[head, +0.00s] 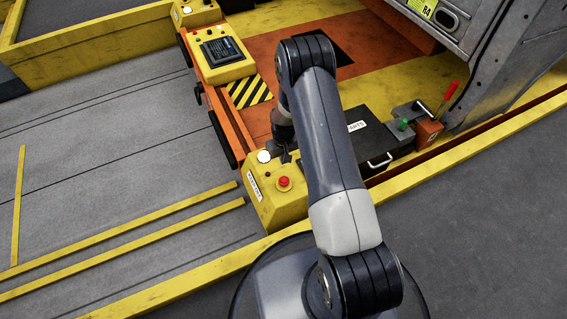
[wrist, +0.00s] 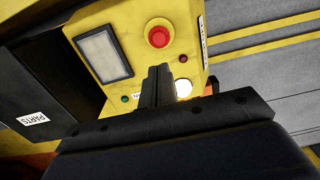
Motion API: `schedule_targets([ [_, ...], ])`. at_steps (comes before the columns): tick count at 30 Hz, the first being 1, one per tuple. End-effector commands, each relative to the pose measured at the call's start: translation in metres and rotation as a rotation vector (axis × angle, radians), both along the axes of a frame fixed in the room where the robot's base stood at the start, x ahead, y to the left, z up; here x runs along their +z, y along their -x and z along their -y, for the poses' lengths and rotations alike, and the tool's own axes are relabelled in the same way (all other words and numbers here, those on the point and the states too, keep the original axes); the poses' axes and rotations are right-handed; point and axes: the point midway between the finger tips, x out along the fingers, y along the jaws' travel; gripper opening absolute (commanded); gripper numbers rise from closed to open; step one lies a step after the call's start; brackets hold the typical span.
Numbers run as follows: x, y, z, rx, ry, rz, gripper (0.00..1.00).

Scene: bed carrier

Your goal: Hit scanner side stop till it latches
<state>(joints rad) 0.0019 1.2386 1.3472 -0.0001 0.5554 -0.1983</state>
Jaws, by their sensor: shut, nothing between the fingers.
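A red mushroom button (head: 284,183) sits on top of the yellow control box (head: 292,204) at the near end of the orange carrier. In the wrist view the red button (wrist: 158,35) stands up from the yellow panel beyond my fingertips, with a grey rectangular panel to its left. My gripper (wrist: 159,72) is shut and empty, its fingers pointing toward the button with a gap between. In the head view my gripper (head: 285,157) is over the box's far part, partly hidden by my arm. The white label on the box's side is too small to read.
A white round disc (head: 264,157) is on the same box. A black PARTS case (head: 378,143) lies to the right, beside an orange block with a red lever (head: 449,92). Another yellow box with a dark screen (head: 219,50) stands farther back. A yellow rail (head: 200,262) borders the floor.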

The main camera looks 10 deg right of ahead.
Motion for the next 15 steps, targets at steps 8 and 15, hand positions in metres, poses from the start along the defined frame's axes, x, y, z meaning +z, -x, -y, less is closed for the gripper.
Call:
schedule_targets([
  [8, -0.066, 0.001, 0.000, 0.000, 0.000, -0.003, 0.00],
  [15, -0.107, 0.000, 0.000, 0.000, 0.000, -0.001, 0.00],
])
